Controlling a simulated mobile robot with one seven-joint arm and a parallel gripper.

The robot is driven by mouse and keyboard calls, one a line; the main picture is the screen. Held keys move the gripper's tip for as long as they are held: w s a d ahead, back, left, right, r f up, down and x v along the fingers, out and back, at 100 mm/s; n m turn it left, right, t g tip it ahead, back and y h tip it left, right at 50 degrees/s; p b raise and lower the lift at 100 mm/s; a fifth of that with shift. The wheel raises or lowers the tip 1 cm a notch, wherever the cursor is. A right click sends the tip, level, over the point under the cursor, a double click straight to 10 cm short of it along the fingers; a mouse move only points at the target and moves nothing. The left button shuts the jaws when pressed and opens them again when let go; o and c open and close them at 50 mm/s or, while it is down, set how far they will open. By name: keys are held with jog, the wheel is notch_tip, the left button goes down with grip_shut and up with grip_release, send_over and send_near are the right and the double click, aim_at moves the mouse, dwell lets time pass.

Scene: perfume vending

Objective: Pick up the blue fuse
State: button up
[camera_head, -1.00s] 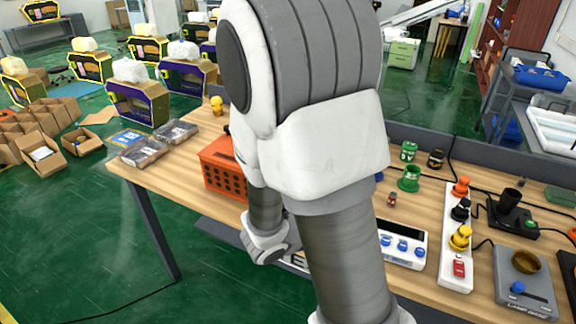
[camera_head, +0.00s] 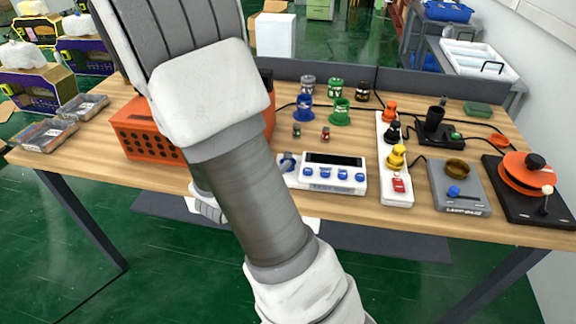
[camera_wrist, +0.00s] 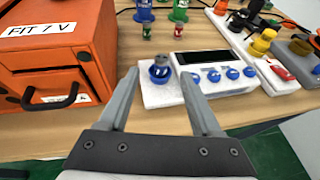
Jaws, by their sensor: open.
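I cannot make out a separate blue fuse with certainty. A small grey-topped piece with a blue ring (camera_wrist: 159,71) stands at the left end of the white device (camera_wrist: 222,72), and also shows in the head view (camera_head: 288,160). Small cylinders, one green (camera_wrist: 147,32) and one red (camera_wrist: 179,30), stand behind the device; they also show in the head view as green (camera_head: 296,130) and red (camera_head: 326,134). My gripper (camera_wrist: 159,76) is open and empty, its fingertips either side of the blue-ringed piece in the picture, apparently short of it. In the head view my arm hides the gripper.
An orange cabinet (camera_wrist: 75,60) with a black handle stands close on the left. Blue (camera_head: 303,108) and green (camera_head: 340,112) holders stand behind. A white strip with buttons (camera_head: 396,190), a grey base (camera_head: 458,200) and a black board (camera_head: 530,210) lie to the right.

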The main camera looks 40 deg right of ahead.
jog(key=x, duration=0.7)
jog(key=shift+b+x, duration=0.5)
jog(key=shift+x, duration=2.15)
jog(key=shift+s+f, duration=0.2)
jog(key=shift+s, duration=0.05)
grip_shut()
